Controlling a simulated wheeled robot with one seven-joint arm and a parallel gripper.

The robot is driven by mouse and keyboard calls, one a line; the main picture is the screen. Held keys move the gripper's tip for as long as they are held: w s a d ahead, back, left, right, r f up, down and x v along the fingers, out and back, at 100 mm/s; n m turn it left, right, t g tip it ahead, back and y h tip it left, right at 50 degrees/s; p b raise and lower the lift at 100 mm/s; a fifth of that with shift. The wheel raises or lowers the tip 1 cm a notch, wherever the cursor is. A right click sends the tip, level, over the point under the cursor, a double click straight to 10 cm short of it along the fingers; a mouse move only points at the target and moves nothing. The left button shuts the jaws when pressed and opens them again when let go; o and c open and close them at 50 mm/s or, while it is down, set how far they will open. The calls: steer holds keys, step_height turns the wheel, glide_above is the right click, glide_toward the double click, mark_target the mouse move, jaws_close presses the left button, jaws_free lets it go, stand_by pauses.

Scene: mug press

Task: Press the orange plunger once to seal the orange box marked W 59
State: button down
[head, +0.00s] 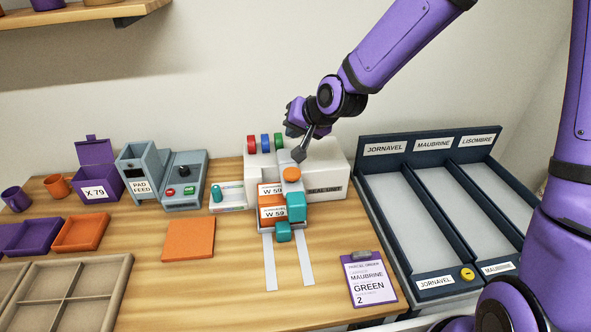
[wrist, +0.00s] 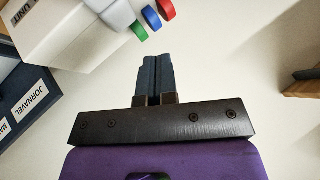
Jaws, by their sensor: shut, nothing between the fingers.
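The orange plunger (head: 291,174) is a round knob on the front of the white seal unit (head: 330,165). The orange box (head: 270,212) marked W 59 sits below and in front of it, between teal blocks (head: 296,206). Its label shows twice, on its upper and front faces. My gripper (head: 299,154) is shut and empty, pointing down just above the plunger, and I cannot tell whether it touches. In the wrist view my shut fingers (wrist: 153,78) are seen close up, with the white unit (wrist: 75,30) at the upper left. The plunger is not visible there.
Red, blue and green discs (head: 265,143) stand on the unit's back left. A grey control box (head: 184,180) and pad feed (head: 140,172) stand left. A dark three-lane rack (head: 425,205) stands right. A clipboard (head: 368,279) reads Maubrine, Green, 2. An orange square (head: 188,239) lies on the table.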

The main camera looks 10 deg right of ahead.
mark_target(294, 172)
steer(key=shift+f, duration=4.4)
steer(key=shift+f, duration=0.1)
steer(key=shift+f, duration=0.3)
steer(key=shift+f, duration=0.75)
steer(key=shift+s+d+f, duration=0.15)
steer(key=shift+s+f, duration=0.2)
steer(key=shift+f, duration=0.3)
stand_by(0.6)
steer(key=shift+w+r, duration=0.2)
steer(key=shift+r, duration=1.45)
